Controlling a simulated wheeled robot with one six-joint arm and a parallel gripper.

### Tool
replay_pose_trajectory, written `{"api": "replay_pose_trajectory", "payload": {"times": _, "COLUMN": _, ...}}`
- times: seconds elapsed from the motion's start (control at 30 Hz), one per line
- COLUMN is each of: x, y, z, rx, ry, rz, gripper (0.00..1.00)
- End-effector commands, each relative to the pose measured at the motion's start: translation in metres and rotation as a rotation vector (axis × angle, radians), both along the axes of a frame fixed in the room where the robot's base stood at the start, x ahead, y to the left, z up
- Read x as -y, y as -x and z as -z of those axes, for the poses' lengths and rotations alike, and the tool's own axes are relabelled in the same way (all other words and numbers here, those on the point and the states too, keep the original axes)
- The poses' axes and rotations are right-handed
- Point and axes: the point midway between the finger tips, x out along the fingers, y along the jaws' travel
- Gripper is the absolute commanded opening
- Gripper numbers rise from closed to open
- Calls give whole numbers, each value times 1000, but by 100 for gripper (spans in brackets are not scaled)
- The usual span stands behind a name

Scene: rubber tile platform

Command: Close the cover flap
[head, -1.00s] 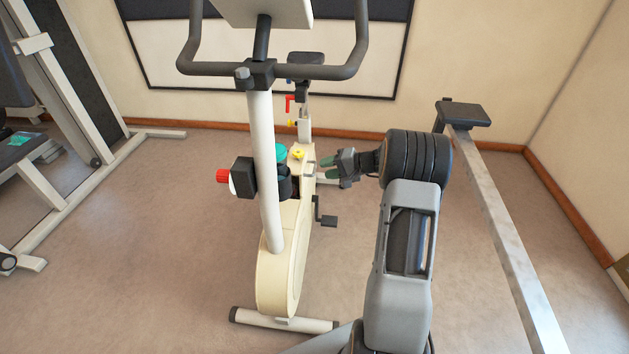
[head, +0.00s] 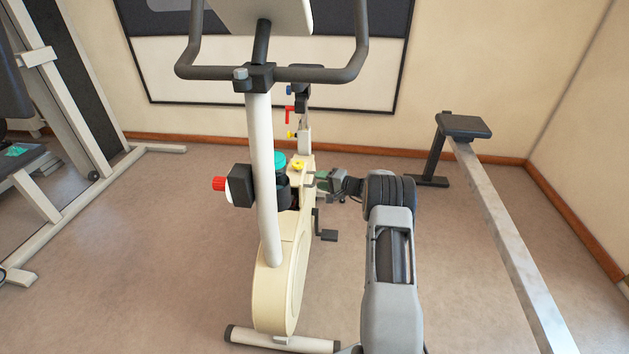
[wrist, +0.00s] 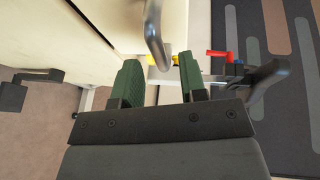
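The cream housing of an exercise bike (head: 278,285) stands in front of me. A cream panel with a curved grey metal handle (wrist: 154,35) shows at the top of the wrist view; I take this panel (wrist: 176,18) for the cover flap, but its hinge and full outline are hidden. My gripper (head: 317,181) is at the right side of the upper housing. In the wrist view, my gripper (wrist: 161,60) has its two green fingers spread apart. The handle's lower end lies between the fingertips in the picture; contact cannot be made out.
A teal cap (head: 279,159), yellow knob (head: 299,164) and red knob (head: 219,184) are close by. A pedal (head: 329,235) sits below my gripper. A long bench rail (head: 510,235) runs at the right.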

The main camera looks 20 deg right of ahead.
Motion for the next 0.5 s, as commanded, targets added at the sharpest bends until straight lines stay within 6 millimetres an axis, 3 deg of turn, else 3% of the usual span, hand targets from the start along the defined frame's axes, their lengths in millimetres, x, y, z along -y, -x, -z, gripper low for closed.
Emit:
{"api": "replay_pose_trajectory", "payload": {"times": 0.2, "x": -15, "y": -19, "z": 4, "rx": 0, "ry": 0, "rz": 0, "gripper": 39}}
{"api": "replay_pose_trajectory", "payload": {"times": 0.5, "x": -20, "y": -26, "z": 5, "rx": 0, "ry": 0, "rz": 0, "gripper": 39}}
